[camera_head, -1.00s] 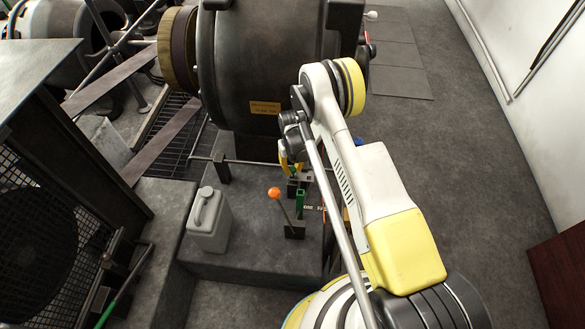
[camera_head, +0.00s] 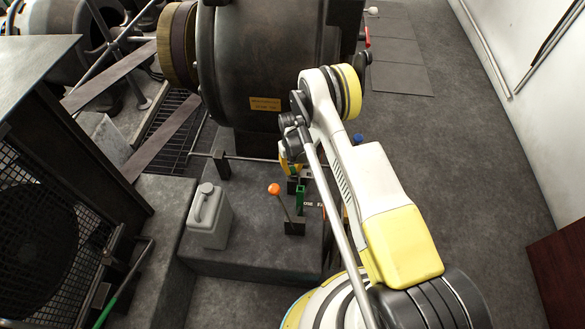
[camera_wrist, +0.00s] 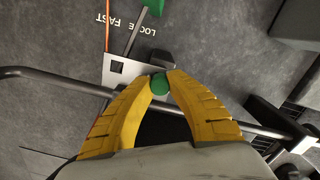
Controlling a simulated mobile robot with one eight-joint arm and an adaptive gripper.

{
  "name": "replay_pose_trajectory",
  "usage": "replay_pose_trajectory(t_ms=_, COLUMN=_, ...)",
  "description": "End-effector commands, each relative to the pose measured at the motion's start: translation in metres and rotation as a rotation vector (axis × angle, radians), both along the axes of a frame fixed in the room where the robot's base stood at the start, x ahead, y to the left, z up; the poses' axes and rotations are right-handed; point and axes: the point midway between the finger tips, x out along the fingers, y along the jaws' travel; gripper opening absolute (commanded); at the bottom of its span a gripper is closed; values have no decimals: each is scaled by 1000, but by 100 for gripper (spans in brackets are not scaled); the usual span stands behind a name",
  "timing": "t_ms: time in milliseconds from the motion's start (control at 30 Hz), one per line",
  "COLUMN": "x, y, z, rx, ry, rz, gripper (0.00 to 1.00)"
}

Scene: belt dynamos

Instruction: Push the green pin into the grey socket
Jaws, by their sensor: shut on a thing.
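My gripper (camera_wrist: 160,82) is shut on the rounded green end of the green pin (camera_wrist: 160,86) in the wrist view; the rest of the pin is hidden. Beside the fingertips lies a light grey plate (camera_wrist: 138,68) with a dark square hole. I cannot tell whether this plate is the grey socket or whether the pin touches it. In the head view my gripper (camera_head: 290,166) is small, beside the big dark machine's foot, and the pin cannot be made out there.
An orange-knobbed lever (camera_head: 274,189) and a green upright piece (camera_head: 300,199) stand close in front of my gripper. A grey can (camera_head: 208,217) stands to the left. A horizontal rod (camera_wrist: 60,80) passes behind my fingers. The floor on the right is open.

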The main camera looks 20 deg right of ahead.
Motion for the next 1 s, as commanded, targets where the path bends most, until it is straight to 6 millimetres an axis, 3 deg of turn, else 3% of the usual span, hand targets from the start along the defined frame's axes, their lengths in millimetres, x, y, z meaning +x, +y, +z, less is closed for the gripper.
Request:
replay_pose_trajectory(t_ms=133, x=0, y=0, z=-3, rx=0, ry=0, rz=0, gripper=0)
replay_pose_trajectory(t_ms=167, x=0, y=0, z=-3, rx=0, ry=0, rz=0, gripper=27)
replay_pose_trajectory(t_ms=200, x=0, y=0, z=-3, rx=0, ry=0, rz=0, gripper=39)
replay_pose_trajectory(t_ms=567, x=1, y=-1, z=4, rx=-1, ry=0, rz=-1, gripper=40)
replay_pose_trajectory(t_ms=1000, x=4, y=1, z=93, rx=0, ry=0, rz=1, gripper=40)
